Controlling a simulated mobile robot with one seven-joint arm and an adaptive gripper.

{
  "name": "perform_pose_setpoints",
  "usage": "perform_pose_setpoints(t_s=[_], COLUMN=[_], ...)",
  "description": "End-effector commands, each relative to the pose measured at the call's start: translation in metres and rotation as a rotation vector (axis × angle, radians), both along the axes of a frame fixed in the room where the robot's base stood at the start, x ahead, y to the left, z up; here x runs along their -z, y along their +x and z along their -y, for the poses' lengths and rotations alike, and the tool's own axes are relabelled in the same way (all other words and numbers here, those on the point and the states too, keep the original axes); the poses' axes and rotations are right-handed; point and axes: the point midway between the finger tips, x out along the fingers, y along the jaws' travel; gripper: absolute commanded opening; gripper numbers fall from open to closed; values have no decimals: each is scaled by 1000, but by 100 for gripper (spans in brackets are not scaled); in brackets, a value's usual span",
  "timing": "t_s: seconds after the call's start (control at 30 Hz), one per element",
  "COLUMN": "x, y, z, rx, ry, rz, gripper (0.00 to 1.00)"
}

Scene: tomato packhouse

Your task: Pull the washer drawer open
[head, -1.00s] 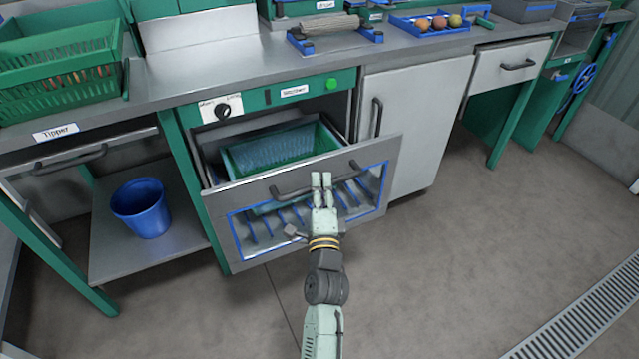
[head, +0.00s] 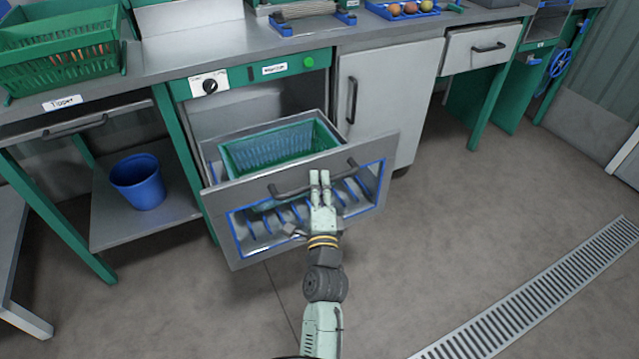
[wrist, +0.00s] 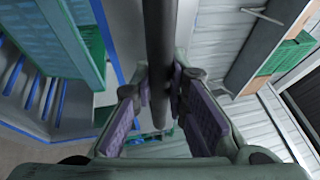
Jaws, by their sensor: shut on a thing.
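The washer drawer (head: 235,196) is a grey front with a blue-edged slatted window, pulled partly out below the green washer panel (head: 240,77). A green basket (head: 229,160) sits inside it. A dark bar handle (head: 290,192) runs across the drawer front. My gripper (head: 319,178) is at the right half of this handle, shut on it. In the wrist view, the dark handle bar (wrist: 160,40) passes between the two purple-padded fingers (wrist: 160,100). The part of the handle behind the fingers is hidden in the head view.
A grey cupboard door (head: 385,100) stands right of the washer. A blue bucket (head: 138,182) sits on a low shelf at the left. The floor in front and to the right is clear, with a drain grate (head: 540,290).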

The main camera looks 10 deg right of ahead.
Motion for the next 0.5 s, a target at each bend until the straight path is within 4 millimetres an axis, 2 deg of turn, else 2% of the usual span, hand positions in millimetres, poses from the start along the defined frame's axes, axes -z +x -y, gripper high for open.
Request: perform_pose_setpoints(t_s=[0.4,0.43,0.5], x=[0,0,0], y=[0,0,0], z=[1,1,1], rx=[2,2,1], ry=[1,1,1], rz=[1,1,1], gripper=[0,15,20])
